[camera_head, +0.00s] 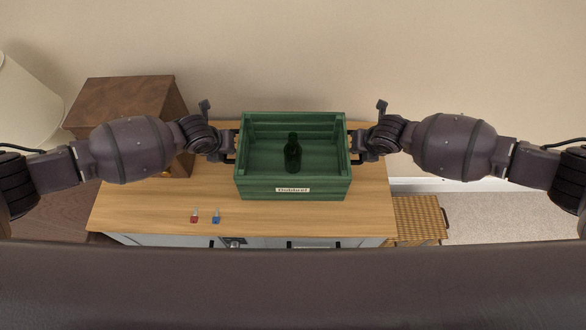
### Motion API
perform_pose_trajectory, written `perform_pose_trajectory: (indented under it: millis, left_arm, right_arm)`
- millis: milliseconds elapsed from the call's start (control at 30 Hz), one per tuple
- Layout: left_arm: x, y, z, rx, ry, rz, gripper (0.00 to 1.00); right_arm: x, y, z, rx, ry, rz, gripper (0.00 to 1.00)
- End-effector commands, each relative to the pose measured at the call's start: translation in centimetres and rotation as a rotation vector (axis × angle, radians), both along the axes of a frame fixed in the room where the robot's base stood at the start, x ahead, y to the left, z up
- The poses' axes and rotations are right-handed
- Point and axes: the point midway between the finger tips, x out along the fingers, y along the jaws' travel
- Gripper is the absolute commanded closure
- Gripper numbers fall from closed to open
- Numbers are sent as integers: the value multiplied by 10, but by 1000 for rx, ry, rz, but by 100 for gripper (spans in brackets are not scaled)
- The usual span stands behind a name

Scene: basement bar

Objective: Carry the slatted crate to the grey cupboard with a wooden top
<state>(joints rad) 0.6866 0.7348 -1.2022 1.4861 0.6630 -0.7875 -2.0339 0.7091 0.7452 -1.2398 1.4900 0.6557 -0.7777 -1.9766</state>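The green slatted crate (246,187) is upright over the wooden top of the grey cupboard (140,209). Whether it rests on the top or hangs just above it, I cannot tell. A dark green bottle (292,154) stands inside the crate. My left gripper (234,146) is at the crate's left wall and my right gripper (351,145) is at its right wall. Their fingertips are partly hidden at the walls, so I cannot see whether they are closed on it. The cupboard's grey front (265,241) shows below the top's front edge.
A small red item (194,216) and a small blue item (216,216) lie near the top's front left. A dark brown wooden box (125,95) stands behind my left arm, with a pale lampshade (22,100) at far left. A wicker basket (418,220) stands right of the cupboard.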

Motion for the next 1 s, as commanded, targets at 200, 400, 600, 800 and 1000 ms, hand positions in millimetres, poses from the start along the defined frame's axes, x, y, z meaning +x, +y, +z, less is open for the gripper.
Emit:
perform_pose_trajectory:
  millis: [200, 400, 600, 800, 1000]
  left_arm:
    - [0, 2, -7, 4, 1, 3, 78]
    - [0, 1, -7, 2, 0, 1, 59]
    - [0, 1, -7, 1, 0, 0, 59]
    - [0, 0, -6, 0, 0, 0, 59]
    - [-4, 3, 4, 1, -1, -2, 59]
  right_arm:
    - [0, -2, -7, -4, 0, -2, 78]
    - [0, -1, -7, -2, 0, -1, 59]
    - [0, 0, -7, -1, 0, 0, 59]
    - [0, 0, -7, 0, 0, 0, 59]
    - [0, 0, -7, 0, 0, 0, 59]
